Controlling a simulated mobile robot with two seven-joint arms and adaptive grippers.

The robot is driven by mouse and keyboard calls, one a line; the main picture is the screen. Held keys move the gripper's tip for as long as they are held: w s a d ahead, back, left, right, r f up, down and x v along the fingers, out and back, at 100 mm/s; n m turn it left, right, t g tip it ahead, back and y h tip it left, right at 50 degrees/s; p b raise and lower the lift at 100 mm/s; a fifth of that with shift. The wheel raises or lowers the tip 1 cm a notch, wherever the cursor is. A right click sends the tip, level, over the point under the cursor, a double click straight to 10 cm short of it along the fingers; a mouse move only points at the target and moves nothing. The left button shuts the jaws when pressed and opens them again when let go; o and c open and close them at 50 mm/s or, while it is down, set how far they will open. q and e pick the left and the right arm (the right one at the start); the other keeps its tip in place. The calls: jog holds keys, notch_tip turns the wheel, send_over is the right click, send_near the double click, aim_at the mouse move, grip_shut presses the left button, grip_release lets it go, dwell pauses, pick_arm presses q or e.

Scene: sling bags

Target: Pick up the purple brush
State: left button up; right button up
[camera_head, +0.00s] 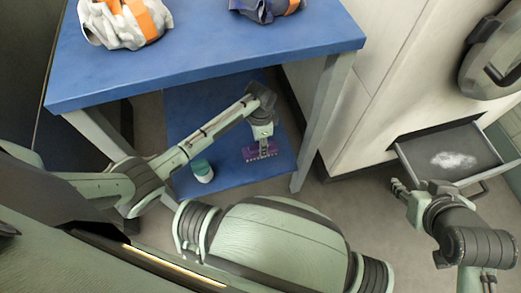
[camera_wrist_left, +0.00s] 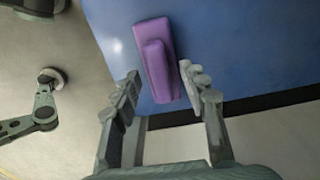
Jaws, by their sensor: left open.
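The purple brush (camera_head: 248,153) lies on the blue lower shelf (camera_head: 230,178) under the table. In the left wrist view the brush (camera_wrist_left: 154,58) shows its purple back and raised grip, and its near end lies between my fingertips. My left gripper (camera_head: 263,148) reaches down over the brush in the head view and partly covers it. In the left wrist view the left gripper (camera_wrist_left: 163,88) is open, with one finger on each side of the brush and nothing held. My right gripper (camera_head: 400,188) is off to the right, away from the brush; its jaw gap is unclear.
The blue tabletop (camera_head: 200,68) above carries a grey-and-orange bag (camera_head: 122,22) and a dark bag (camera_head: 266,8). A table leg (camera_head: 316,125) stands right of the shelf. An open drawer (camera_head: 415,155) juts out at right.

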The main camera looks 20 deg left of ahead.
aim_at(256, 156)
pick_arm(q)
jog(key=shift+c, duration=0.6)
grip_shut()
jog(key=shift+r, duration=0.1)
jog(key=shift+r, duration=0.3)
notch_tip(256, 156, up, 3)
jog(key=shift+f+p, duration=0.1)
jog(key=shift+p, duration=0.5)
pick_arm(e)
jog(key=s+d+f+m+g+h+p, duration=0.1)
jog(key=s+d+f+g+h, duration=0.2)
jog(key=s+d, duration=0.35)
pick_arm(q)
jog(key=s+a+r+p, duration=0.1)
jog(key=s+r+p, duration=0.1)
jog(key=s+r, duration=0.5)
jog(key=s, duration=0.4)
jog(key=shift+s+a+r, duration=0.25)
jog(key=shift+s+a, duration=0.05)
jog(key=shift+a, duration=0.1)
pick_arm(e)
notch_tip(256, 156, down, 6)
jog(key=w+a+g+y, duration=0.1)
jog(key=shift+w+a+y, duration=0.2)
jog(key=shift+w+y, duration=0.05)
jog(key=shift+y, duration=0.05)
